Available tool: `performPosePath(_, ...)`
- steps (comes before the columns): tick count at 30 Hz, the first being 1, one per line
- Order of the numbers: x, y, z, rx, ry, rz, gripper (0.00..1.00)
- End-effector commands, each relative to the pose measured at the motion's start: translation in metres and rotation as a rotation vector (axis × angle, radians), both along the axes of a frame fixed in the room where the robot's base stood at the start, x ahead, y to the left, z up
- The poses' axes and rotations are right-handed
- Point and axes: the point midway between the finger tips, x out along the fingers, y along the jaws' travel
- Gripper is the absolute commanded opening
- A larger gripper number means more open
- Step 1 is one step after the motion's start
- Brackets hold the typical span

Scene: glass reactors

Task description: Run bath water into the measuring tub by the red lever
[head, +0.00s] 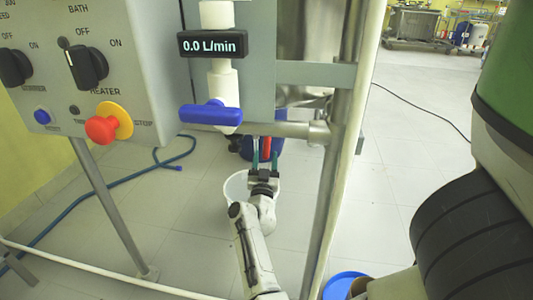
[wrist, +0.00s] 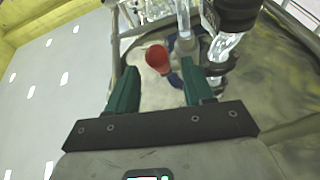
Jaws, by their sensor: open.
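The red lever (head: 267,146) shows as a small upright strip just beyond my gripper (head: 264,158) in the head view. In the wrist view its rounded red end (wrist: 158,57) lies between and beyond the green fingers of my gripper (wrist: 161,76). My gripper is open, with nothing held; I cannot tell whether a finger touches the lever. The measuring tub, a whitish round tub (head: 235,187), stands on the floor below, partly hidden by my arm. The flow display (head: 212,44) reads 0.0 L/min.
A blue lever (head: 210,113) sits on the white pipe under the display. A control panel (head: 95,30) with a red stop button (head: 101,129) is at left. A metal frame post (head: 335,170) stands right of my arm. A blue hose (head: 120,181) lies on the floor.

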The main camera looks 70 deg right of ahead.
Motion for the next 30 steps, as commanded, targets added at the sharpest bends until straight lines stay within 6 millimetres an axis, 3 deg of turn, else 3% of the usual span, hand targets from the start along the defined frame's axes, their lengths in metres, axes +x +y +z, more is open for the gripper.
performPosePath(12,0.007,-0.038,0.014,-0.001,-0.001,-0.002,0.52)
performPosePath(24,0.008,-0.042,0.018,-0.001,0.001,0.0,0.52)
performPosePath(30,0.008,-0.042,0.018,-0.001,0.0,0.001,0.34)
